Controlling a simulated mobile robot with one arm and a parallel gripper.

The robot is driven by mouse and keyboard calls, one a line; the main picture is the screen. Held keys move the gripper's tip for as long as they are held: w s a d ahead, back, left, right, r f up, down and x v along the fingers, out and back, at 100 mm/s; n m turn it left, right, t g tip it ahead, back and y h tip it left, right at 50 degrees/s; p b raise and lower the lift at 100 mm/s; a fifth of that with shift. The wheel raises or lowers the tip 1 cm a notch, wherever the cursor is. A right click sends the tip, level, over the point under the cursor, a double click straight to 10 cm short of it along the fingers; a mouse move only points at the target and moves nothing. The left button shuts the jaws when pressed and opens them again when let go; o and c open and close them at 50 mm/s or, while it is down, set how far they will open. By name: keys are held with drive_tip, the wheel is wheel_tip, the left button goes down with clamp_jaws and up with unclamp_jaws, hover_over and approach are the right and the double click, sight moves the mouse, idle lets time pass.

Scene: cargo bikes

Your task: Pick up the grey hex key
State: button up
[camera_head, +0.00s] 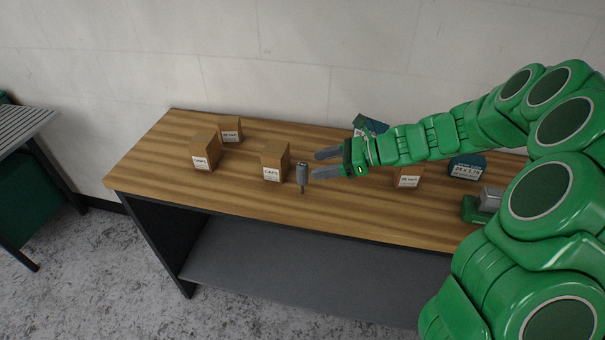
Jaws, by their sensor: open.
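A small grey upright object (302,173) with a thin lower end is over the front middle of the wooden workbench (240,195). It looks like a handled tool; I cannot tell for sure that it is the grey hex key, or whether it touches the bench. My gripper (316,164) reaches in from the right with its two grey fingers apart and pointing left. Nothing shows between the fingers. The grey object is just left of the nearer fingertip; I cannot tell whether they touch.
Cardboard boxes stand left of my gripper (275,162), farther left (205,150) and behind that (230,128). Another box (408,178), a teal box (467,166) and a green-and-grey block (480,207) are right. A teal item (370,124) is behind my gripper. The bench's left front is clear.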

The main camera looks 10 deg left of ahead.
sight(302, 167)
drive_tip(key=shift+r+x, duration=0.1)
drive_tip(key=shift+x, duration=1.85)
drive_tip(key=shift+r+x, duration=0.15)
drive_tip(key=shift+x, duration=1.75)
drive_tip(key=shift+s+a, duration=0.1)
drive_tip(key=c, duration=1)
drive_tip(key=shift+r, duration=0.1)
drive_tip(key=shift+c, duration=0.2)
